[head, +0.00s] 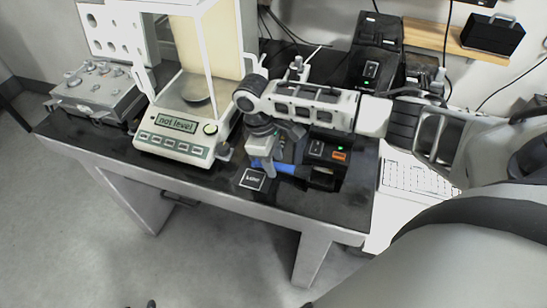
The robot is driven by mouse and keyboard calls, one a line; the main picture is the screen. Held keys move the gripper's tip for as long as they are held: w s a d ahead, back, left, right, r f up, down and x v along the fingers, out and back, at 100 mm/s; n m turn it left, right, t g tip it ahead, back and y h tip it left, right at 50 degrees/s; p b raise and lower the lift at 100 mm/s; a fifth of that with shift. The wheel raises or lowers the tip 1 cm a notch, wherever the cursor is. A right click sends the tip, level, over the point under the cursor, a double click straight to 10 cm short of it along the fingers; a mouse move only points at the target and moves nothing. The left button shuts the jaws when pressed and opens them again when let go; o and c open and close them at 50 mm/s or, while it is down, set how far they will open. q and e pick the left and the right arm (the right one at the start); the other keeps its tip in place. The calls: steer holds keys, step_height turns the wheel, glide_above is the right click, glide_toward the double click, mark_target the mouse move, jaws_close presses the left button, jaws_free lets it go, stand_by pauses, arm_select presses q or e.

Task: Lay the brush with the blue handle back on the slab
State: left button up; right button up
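The brush with the blue handle (286,168) shows low over the front part of the black slab (325,205), right of the balance. My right gripper (266,170) points down at it, with its fingers in front of part of the handle. Blue shows on both sides of the fingers. The gap between the fingers is hidden at this angle, so I cannot tell whether they grip the handle. I also cannot tell whether the brush touches the slab. Its bristles are not clearly visible. My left gripper is not in view.
A balance (178,146) with a glass shield reads "not level". A small dark label card (253,179) lies in front of the gripper. A dark device (328,152) with green and orange lights stands close on the right. A grey box (98,90) is at far left.

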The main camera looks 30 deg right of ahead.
steer(key=v, duration=1.3)
steer(key=a+f+y, duration=0.1)
steer(key=a+f, duration=0.1)
steer(key=s+a+f+t+y, duration=0.1)
steer(key=a+f, duration=0.2)
steer(key=s+a+f+t, duration=0.1)
steer(key=a+f, duration=0.1)
steer(key=a, duration=0.1)
steer(key=shift+f+n+y, duration=0.3)
steer(key=shift+f+y, duration=0.05)
steer(key=shift+y, duration=0.05)
steer(key=s+a+f+m+t+y, duration=0.25)
steer(key=a+f+t+y, duration=0.2)
steer(key=a, duration=0.35)
steer(key=s+d+f+m+t+h, duration=0.1)
steer(key=s+d+f+t, duration=0.1)
steer(key=s, duration=0.4)
steer(key=s+d+f+m+t+h, duration=0.2)
steer(key=s+d+f+t, duration=0.1)
steer(key=s+d+f, duration=0.2)
steer(key=shift+s+d+f, duration=0.3)
steer(key=shift+s+d, duration=0.35)
steer(key=shift+d, duration=0.25)
steer(key=shift+m+t, duration=0.25)
